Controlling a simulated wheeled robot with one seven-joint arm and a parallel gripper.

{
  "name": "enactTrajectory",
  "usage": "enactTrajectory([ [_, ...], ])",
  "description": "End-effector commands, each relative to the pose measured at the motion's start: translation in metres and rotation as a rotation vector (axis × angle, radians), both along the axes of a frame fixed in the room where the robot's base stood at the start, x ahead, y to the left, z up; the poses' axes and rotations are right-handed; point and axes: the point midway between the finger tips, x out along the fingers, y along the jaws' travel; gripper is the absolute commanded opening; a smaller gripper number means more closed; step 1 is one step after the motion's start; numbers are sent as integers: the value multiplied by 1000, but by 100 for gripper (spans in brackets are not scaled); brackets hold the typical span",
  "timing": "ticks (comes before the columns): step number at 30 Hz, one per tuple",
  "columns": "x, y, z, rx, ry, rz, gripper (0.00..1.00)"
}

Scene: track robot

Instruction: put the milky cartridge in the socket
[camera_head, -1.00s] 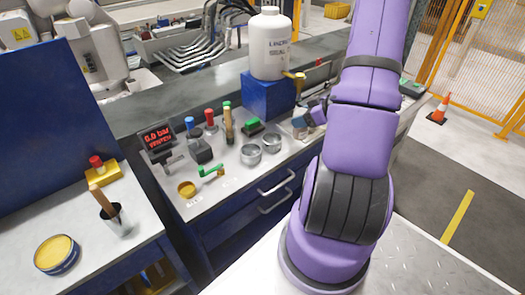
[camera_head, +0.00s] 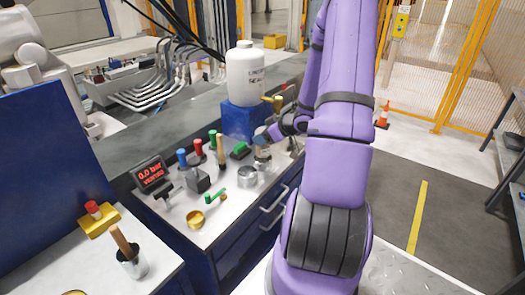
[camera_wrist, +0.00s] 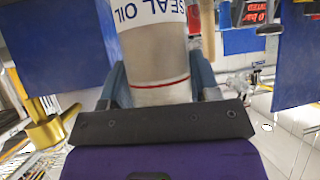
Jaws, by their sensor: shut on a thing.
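My gripper (camera_head: 268,138) is shut on the cartridge (camera_head: 262,154), low over the right side of the bench top. In the wrist view, the cartridge (camera_wrist: 155,65) is a pale milky cylinder with a white band lettered SEAL OIL and a red line around it. The fingers (camera_wrist: 160,88) grip its two sides. A round metal cup (camera_head: 247,177) stands just left of the cartridge in the head view. I cannot tell which thing is the socket, or whether the cartridge's hidden end touches anything.
A white bottle (camera_head: 245,75) stands on a blue block (camera_head: 238,122) with a brass tap (camera_head: 272,100), close behind my gripper. Coloured-top items, a grey block (camera_head: 198,181) and a pressure display (camera_head: 151,174) crowd the bench's left. A brass cup (camera_head: 195,219) stands nearer.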

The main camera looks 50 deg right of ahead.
Motion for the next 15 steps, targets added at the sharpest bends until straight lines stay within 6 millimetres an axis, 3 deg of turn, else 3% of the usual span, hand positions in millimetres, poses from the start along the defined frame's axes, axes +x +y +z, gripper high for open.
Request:
enactTrajectory([
  [15, 0, 0, -48, 2, 0, 1, 24],
])
